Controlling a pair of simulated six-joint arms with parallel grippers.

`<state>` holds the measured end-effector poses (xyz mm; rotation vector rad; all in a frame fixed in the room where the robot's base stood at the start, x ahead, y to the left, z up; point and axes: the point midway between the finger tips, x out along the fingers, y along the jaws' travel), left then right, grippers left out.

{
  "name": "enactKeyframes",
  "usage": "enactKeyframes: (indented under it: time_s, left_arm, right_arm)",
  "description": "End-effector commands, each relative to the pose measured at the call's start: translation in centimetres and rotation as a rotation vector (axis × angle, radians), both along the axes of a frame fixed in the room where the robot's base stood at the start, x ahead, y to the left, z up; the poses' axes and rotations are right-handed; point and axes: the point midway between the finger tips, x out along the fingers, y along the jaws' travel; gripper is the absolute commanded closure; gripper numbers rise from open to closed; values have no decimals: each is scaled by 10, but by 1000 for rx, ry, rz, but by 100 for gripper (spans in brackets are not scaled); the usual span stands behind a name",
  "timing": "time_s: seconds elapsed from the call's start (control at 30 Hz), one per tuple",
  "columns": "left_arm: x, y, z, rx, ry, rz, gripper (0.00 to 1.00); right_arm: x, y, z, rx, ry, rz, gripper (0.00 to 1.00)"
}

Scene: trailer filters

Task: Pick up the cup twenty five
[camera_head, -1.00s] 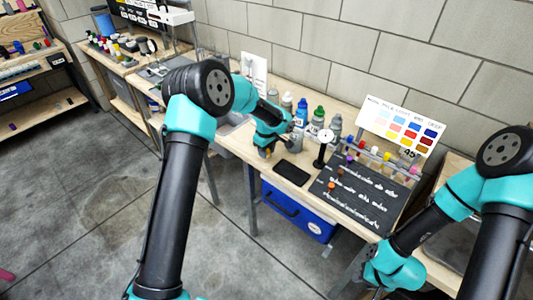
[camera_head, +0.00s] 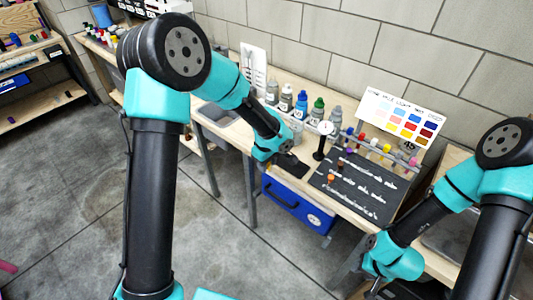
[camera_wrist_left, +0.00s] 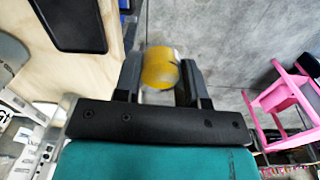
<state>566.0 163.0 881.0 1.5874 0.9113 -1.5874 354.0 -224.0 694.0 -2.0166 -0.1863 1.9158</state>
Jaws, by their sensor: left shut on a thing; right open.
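My left gripper (camera_wrist_left: 160,85) is shut on a small round yellow cup (camera_wrist_left: 158,70), which sits between its fingertips in the left wrist view. No number can be read on it. The wrist view shows the cup over the grey floor, beside the wooden bench edge. In the head view, my left gripper (camera_head: 268,164) is at the bench's front edge, close to the black pad (camera_head: 293,167), and mostly hidden by its own wrist. My right gripper (camera_head: 376,288) is open at the lower right, low in front of the bench and partly cut off from clear sight.
Several bottles (camera_head: 301,105), a dial gauge on a stand (camera_head: 323,140) and a dark board with small coloured pieces (camera_head: 355,188) stand on the bench. A colour chart (camera_head: 402,118) stands behind. A blue bin (camera_head: 296,206) is under the bench. A pink stool (camera_wrist_left: 285,100) stands on the floor.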

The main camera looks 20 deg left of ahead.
Motion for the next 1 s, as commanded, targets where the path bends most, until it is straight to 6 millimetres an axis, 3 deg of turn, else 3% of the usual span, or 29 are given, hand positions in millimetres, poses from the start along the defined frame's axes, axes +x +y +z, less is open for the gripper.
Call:
enactKeyframes:
  time_s: [0.27, 1.0]
  left_arm:
    - [-20, -6, 2, 0, 0, -1, 85]
    - [-18, -5, 4, 0, -1, -36, 85]
  right_arm:
    - [0, 0, 0, 0, 0, 0, 57]
    - [0, 0, 0, 0, 0, 0, 57]
